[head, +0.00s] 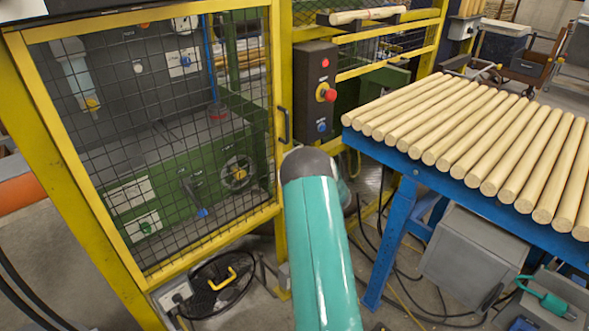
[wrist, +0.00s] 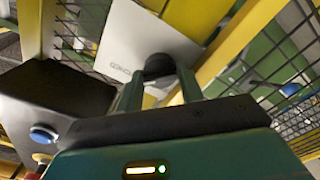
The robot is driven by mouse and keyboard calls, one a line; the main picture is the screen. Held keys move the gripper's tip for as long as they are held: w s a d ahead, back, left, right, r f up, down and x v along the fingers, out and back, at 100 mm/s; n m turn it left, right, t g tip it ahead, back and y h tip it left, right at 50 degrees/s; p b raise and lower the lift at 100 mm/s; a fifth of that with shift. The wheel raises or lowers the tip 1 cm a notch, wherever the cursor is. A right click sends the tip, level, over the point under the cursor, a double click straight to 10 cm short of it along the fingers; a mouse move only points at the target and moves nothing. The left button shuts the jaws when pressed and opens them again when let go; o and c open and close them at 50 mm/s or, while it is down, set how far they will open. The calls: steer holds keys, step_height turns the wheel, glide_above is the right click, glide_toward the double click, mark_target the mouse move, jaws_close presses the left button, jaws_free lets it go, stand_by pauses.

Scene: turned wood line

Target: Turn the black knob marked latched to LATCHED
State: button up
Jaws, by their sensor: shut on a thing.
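The black knob (wrist: 158,66) sits on a pale grey plate (wrist: 150,30) fixed at the yellow frame, in the wrist view. My gripper (wrist: 159,78) is shut on the knob, with one dark green finger on each side of it. Small lettering shows on the plate to the left of the knob, too partial to read for sure. The knob's pointer and exact setting cannot be made out. In the head view my teal arm reaches toward the cage post and hides the knob, the plate and my gripper.
A dark control box (head: 315,75) with a red mushroom button (head: 326,93) and blue button (head: 321,127) is close by; it also shows in the wrist view (wrist: 60,95). A mesh door (head: 160,130) stands left. A blue table (head: 400,165) with wooden rods is right.

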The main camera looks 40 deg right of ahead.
steer(key=o, duration=0.7)
steer(key=s, duration=1.3)
steer(key=shift+s+d, duration=0.2)
steer(key=shift+s, duration=0.2)
